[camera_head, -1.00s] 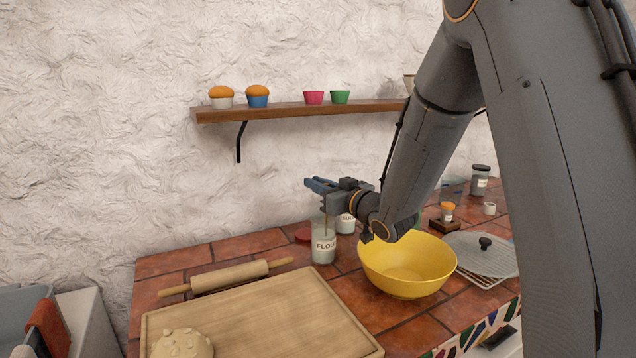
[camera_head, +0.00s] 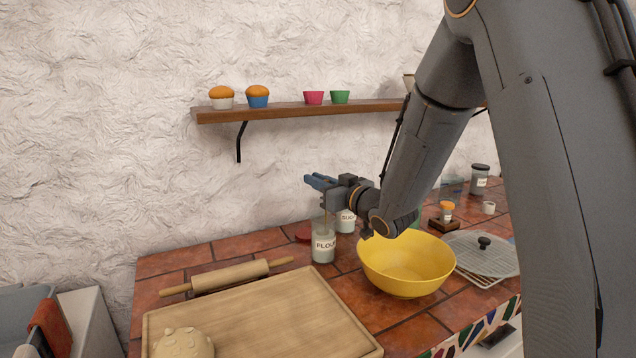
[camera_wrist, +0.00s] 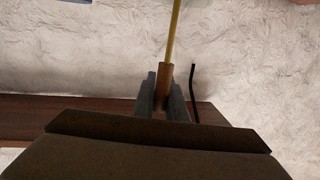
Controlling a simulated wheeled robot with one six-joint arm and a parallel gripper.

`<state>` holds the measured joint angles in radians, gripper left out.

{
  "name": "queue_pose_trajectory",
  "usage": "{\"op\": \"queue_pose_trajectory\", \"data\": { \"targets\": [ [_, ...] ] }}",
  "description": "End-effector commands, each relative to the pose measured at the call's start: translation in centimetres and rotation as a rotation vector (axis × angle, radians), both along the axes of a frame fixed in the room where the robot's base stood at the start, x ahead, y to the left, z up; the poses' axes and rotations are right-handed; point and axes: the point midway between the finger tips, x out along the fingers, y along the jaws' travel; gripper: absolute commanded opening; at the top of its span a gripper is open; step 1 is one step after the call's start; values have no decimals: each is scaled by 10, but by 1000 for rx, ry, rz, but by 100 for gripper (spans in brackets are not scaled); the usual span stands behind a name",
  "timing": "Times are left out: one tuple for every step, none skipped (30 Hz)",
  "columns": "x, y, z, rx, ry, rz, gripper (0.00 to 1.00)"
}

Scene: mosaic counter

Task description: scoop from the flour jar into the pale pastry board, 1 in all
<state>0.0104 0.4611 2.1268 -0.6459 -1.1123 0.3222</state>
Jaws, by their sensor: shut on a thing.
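The flour jar (camera_head: 323,247), clear with a FLOUR label, stands on the tiled counter behind the board. My gripper (camera_head: 320,182) is directly above it, shut on the scoop. In the wrist view the scoop's brown handle (camera_wrist: 163,86) is between my fingers, with a thin yellow shaft beyond it. In the head view the thin shaft (camera_head: 326,209) points down to the jar mouth; its lower end is hidden, and I cannot tell whether it holds flour. The pale pastry board (camera_head: 270,312) lies in front, with a dough lump (camera_head: 183,343) at its left.
A yellow bowl (camera_head: 405,272) stands right of the jar, below my arm. A sugar jar (camera_head: 346,222) is just behind the flour jar. A rolling pin (camera_head: 228,276) lies behind the board. A wooden shelf (camera_head: 300,111) holds cupcakes and cups above.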

Motion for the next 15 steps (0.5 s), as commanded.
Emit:
{"op": "queue_pose_trajectory", "data": {
  "targets": [
    [0, 0, 7, 0, -2, 0, 0],
    [0, 0, 9, 0, -2, 0, 0],
    [0, 0, 12, 0, -2, 0, 0],
    [0, 0, 15, -1, -3, 0, 0],
    [0, 0, 17, -1, -3, 0, 0],
    [0, 0, 20, -1, -3, 0, 0],
    [0, 0, 22, -1, -3, 0, 0],
    [0, 0, 24, -1, -3, 0, 0],
    [0, 0, 27, -1, -3, 0, 0],
    [0, 0, 29, -1, -2, 0, 0],
    [0, 0, 31, -1, -2, 0, 0],
    [0, 0, 34, -1, -2, 0, 0],
    [0, 0, 36, 0, -1, 0, 0],
    [0, 0, 38, 0, -1, 0, 0],
    [0, 0, 41, 0, -1, 0, 0]
  ]
}}
